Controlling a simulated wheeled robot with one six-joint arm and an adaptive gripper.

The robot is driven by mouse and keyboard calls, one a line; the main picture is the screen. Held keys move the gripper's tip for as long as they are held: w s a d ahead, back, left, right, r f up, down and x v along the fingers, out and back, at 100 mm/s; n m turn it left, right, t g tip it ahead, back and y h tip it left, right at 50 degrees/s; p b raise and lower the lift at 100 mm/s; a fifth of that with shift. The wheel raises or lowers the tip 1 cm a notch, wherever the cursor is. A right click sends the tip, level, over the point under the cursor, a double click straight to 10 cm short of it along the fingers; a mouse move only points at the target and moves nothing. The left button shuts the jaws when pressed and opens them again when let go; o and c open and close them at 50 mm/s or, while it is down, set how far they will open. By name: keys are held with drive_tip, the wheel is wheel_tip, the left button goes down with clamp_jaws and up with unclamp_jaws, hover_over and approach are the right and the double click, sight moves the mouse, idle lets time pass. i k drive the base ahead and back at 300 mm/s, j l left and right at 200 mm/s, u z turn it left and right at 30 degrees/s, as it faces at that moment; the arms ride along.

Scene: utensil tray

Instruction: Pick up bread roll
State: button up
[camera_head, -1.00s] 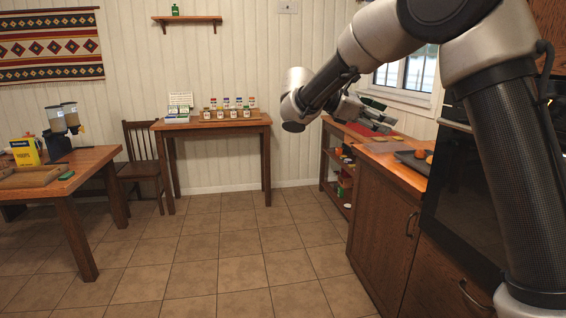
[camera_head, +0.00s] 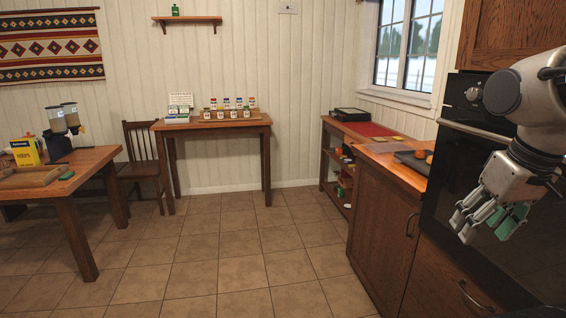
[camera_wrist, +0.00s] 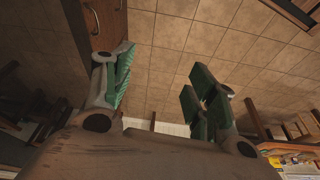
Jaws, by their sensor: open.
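My gripper (camera_head: 484,224) hangs at the right of the head view, in front of the dark oven door, with its fingers tilted down. In the wrist view my gripper (camera_wrist: 160,82) is open, with green pads apart and only floor tiles between them. Two small rounded orange-brown items lie at a dark tray on the right counter. The left one (camera_head: 420,154) and the right one (camera_head: 430,159) are too small to tell whether either is the bread roll. My gripper is apart from them, lower and to the right.
The dark tray (camera_head: 408,161) lies on the wooden counter (camera_head: 384,158) beside the oven (camera_head: 470,180). Spice jars (camera_head: 228,110) stand on the back table. A yellow box (camera_head: 25,152) and dispensers are on the left table. The middle floor is clear.

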sight(420, 154)
drive_tip(key=i+j+z, duration=0.1)
drive_tip(key=j+z, duration=0.65)
drive_tip(key=j, duration=0.15)
drive_tip(key=j+z, duration=0.4)
